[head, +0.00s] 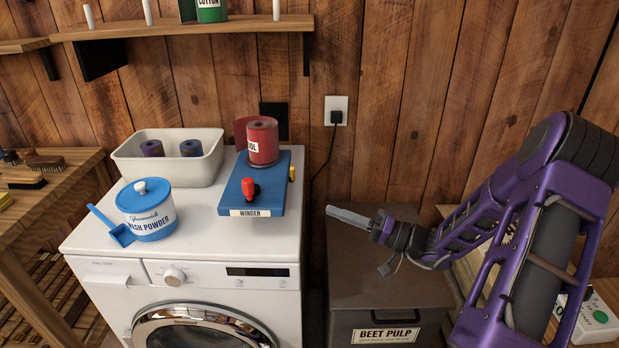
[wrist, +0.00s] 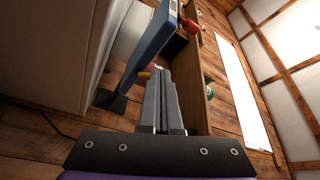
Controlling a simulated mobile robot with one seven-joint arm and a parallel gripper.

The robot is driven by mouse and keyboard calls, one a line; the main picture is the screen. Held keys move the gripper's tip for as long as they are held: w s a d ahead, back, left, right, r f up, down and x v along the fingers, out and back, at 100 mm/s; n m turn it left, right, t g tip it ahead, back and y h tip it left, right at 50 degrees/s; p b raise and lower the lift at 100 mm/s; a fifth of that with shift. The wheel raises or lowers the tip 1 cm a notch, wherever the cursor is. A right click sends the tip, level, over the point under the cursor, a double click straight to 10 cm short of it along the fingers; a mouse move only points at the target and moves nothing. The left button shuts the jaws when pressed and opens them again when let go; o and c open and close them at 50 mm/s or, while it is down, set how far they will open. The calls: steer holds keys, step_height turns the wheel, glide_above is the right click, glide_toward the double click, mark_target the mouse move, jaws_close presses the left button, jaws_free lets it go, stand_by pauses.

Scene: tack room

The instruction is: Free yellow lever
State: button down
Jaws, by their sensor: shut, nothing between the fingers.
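The yellow lever (head: 292,173) sticks out from the right side of the blue winder board (head: 232,195), which lies on top of the white washing machine. A red spool (head: 262,142) stands on the winder, and a red knob (head: 250,188) sits nearer its front. My gripper (head: 330,210) is shut and empty, to the right of the winder and apart from it, pointing left. In the wrist view the yellow lever (wrist: 144,75) shows just left of my shut fingertips (wrist: 158,70), against the winder's blue edge (wrist: 150,48).
A white tub (head: 168,178) with two spools and a wash powder jar (head: 147,212) with a blue scoop share the washing machine top. A beet pulp bin (head: 375,280) stands below my gripper. A cord hangs from a wall socket (head: 336,112) behind.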

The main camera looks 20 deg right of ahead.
steer(key=d+t, duration=0.1)
steer(key=d, duration=0.1)
steer(key=d+m+t, duration=0.1)
steer(key=d+t, duration=0.1)
steer(key=shift+w+d+m+h, duration=0.2)
steer(key=shift+m+h, duration=0.1)
steer(key=x, duration=1.4)
steer(key=shift+b, duration=0.4)
